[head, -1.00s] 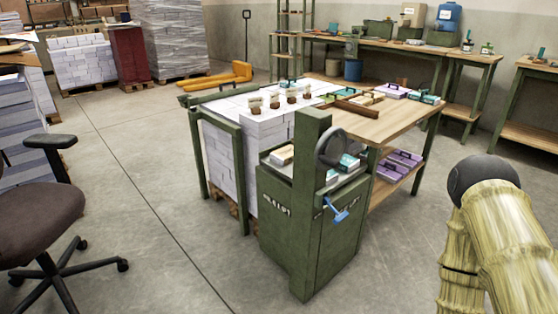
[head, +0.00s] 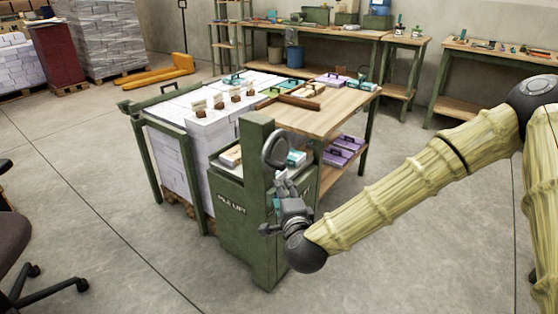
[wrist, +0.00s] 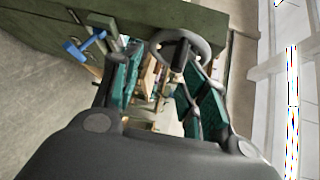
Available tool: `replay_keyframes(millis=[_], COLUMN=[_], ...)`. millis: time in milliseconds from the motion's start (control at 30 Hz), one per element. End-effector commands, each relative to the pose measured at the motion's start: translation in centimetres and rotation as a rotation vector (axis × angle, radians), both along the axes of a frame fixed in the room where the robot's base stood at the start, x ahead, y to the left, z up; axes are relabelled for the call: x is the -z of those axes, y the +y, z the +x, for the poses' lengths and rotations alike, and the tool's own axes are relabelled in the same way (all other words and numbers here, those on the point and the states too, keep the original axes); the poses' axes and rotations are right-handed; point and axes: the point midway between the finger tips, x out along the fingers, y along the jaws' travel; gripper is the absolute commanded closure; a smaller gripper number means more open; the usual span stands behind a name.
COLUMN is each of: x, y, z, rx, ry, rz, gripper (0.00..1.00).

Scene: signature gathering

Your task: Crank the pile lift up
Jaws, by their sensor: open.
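The pile lift (head: 230,215) is a green cabinet labelled "PILE LIFT" with an upright green post (head: 256,150). A round grey handwheel (head: 265,150) is on the post; the wheel also shows near the top middle of the wrist view (wrist: 205,44). A blue T-shaped handle (wrist: 76,48) is at the upper left of the wrist view; my gripper mostly covers it in the head view. My gripper (head: 283,188) is open and empty, just below the handwheel in the head view. In the wrist view its fingers (wrist: 157,68) point toward the wheel, apparently without touching it.
White paper stacks (head: 175,140) stand in a green frame left of the lift. A wooden worktable (head: 325,115) with small boxes adjoins behind. An office chair (head: 12,235) is at the left edge. The floor in front and right is clear.

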Motion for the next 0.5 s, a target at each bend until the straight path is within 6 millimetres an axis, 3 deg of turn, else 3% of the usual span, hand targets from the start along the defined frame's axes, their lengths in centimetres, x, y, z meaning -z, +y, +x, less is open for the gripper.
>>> replay_keyframes(millis=[33,133,267,500], x=[-1.5,-2.9,-3.0,-2.6], y=[-0.2,-0.3,-0.2,0.4], z=[0.5,1.0,1.9,5.4], rx=[0.019,0.036,0.040,0.040], ry=[-0.019,-0.039,-0.043,-0.044], rz=[0.029,0.059,0.067,0.065], gripper=[0.57,0.57,0.57,0.57])
